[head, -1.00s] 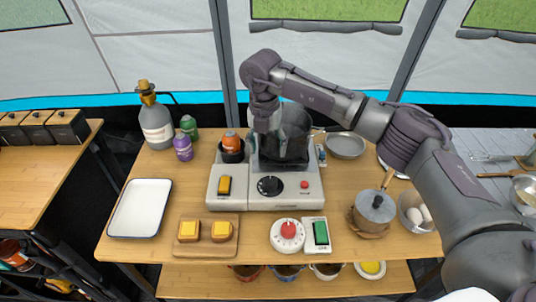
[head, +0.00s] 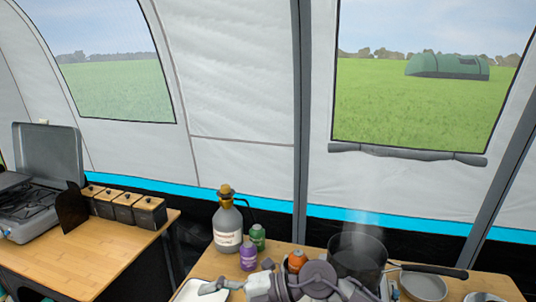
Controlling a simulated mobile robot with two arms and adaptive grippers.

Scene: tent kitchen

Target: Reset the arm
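Grey and purple parts of one of my arms (head: 312,277), seemingly the right, show at the bottom middle of the head view. They are in front of the dark pot and the orange-capped item. Finger-like grey parts of what looks like my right gripper (head: 240,283) reach left above the white tray. The bottom edge cuts the arm off, so its finger opening is unclear. I see nothing held. My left gripper is not in view.
A dark pot (head: 357,257) steams behind the arm. A grey bottle (head: 227,228), purple bottle (head: 248,257), green bottle (head: 258,237), orange-capped item (head: 297,261), white tray (head: 190,292) and pan (head: 424,288) are close. A stove (head: 28,205) and dark boxes (head: 124,207) stand left.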

